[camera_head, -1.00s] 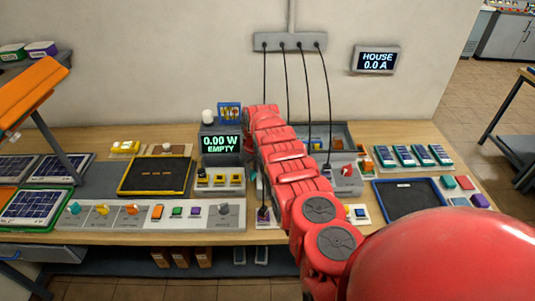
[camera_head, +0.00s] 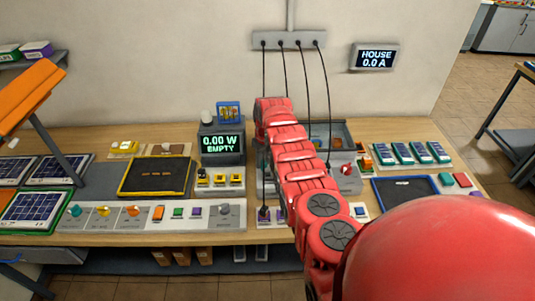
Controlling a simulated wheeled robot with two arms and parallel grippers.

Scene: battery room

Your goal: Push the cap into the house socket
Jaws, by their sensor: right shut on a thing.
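My right arm (camera_head: 300,165) comes in from the lower right and reaches across the bench. My right gripper (camera_head: 264,160) is mostly hidden at the far end of that arm, shut. What it holds is hidden behind the arm. A black lead hangs down to a purple-and-dark cap (camera_head: 263,213) on a small panel at the bench front. Another lead ends at a dark cap (camera_head: 329,171) right of the arm. I cannot tell which socket is the house one. The house meter (camera_head: 375,57) on the wall reads 0.0 A. My left gripper does not show.
A grey display (camera_head: 220,145) reads 0.00 W, EMPTY. A row of knobs and switches (camera_head: 150,216) runs along the front left. A dark blue tray (camera_head: 405,194) lies right of my arm. A yellow-edged dark tray (camera_head: 155,190) and solar panels (camera_head: 38,206) are at left.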

